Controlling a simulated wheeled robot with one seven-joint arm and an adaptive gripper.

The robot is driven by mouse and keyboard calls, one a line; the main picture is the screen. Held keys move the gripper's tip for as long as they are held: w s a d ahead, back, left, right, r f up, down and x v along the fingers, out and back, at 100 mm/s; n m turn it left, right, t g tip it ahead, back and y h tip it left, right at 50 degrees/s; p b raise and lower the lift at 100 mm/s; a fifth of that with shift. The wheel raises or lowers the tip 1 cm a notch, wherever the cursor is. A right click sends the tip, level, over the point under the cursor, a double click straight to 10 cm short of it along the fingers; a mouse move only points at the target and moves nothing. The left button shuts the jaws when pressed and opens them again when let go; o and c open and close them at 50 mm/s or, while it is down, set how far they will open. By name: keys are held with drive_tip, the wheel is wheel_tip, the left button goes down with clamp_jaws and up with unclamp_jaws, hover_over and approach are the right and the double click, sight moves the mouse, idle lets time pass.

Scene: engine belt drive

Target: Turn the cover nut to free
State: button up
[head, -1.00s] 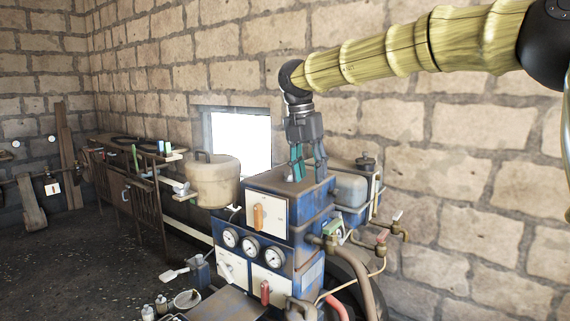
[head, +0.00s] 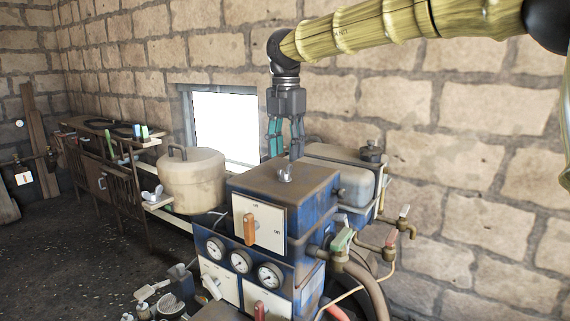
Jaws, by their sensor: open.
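The cover nut (head: 286,174) is a small grey metal piece standing on the brown top of the blue engine box (head: 325,181). My gripper (head: 286,156) points down above and just behind the nut, with its fingers apart. The fingertips end near the level of the box top, and I cannot tell whether they touch anything. The nut shows in front of the fingers and is not between them as seen from here.
An orange lever (head: 249,228) and several round gauges (head: 240,261) are on the box front. A grey tank (head: 345,180) stands behind right, with taps (head: 390,240) and pipes. A beige pot (head: 191,181) stands left. A stone wall rises behind.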

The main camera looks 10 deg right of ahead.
sight(285, 173)
drive_tip(key=f, duration=0.4)
drive_tip(key=shift+w+f+p, duration=0.1)
drive_tip(key=shift+w+p, duration=0.25)
drive_tip(key=shift+p, duration=0.05)
drive_tip(key=shift+s+f, duration=0.35)
drive_tip(key=shift+f, duration=0.05)
drive_tip(key=shift+w+f, duration=0.3)
drive_tip(key=shift+f, duration=0.05)
drive_tip(key=shift+s+r, duration=0.1)
drive_tip(key=shift+s, duration=0.1)
drive_tip(key=shift+c, duration=1.2)
clamp_jaws()
